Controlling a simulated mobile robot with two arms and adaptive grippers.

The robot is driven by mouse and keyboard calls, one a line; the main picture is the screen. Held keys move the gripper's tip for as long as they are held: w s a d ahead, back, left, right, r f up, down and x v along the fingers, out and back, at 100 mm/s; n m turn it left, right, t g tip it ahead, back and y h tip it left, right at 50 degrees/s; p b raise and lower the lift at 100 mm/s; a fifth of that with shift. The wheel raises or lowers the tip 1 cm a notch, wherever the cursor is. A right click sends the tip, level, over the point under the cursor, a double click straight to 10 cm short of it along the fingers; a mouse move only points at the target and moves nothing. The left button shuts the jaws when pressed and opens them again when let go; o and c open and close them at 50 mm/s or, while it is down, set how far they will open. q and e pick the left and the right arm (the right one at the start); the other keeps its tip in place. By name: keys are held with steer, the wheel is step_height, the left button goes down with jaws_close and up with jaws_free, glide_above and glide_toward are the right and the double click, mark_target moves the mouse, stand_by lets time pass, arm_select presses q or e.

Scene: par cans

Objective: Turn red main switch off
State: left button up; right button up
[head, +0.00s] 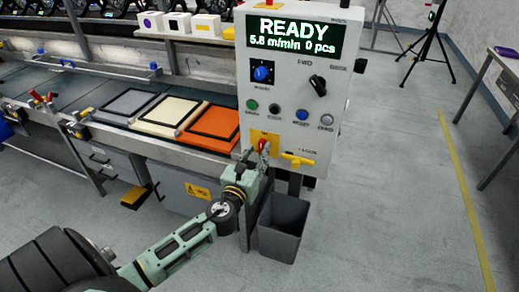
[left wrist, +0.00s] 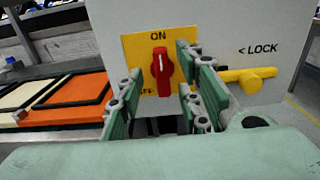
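The red main switch (left wrist: 162,72) sits on a yellow plate (left wrist: 134,48) on the front of the control box. Its handle stands upright, with its white line toward the word ON. The word at the plate's lower left is partly hidden by a finger. In the head view the switch (head: 263,145) is low on the control box (head: 296,20). My left gripper (left wrist: 155,92) is open, with its fingers on both sides of the switch. I cannot tell whether they touch it. It also shows in the head view (head: 255,156). My right gripper is not in view.
A yellow lock lever (left wrist: 246,78) sticks out right of the switch. Knobs and buttons are above, under a display (head: 296,36) reading READY. A grey bin (head: 284,225) stands below the box. The conveyor (head: 100,92) with coloured panels runs left.

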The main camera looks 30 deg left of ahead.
mark_target(262, 148)
arm_select(q)
steer(key=shift+x, duration=1.3)
steer(key=shift+d, duration=0.1)
jaws_close()
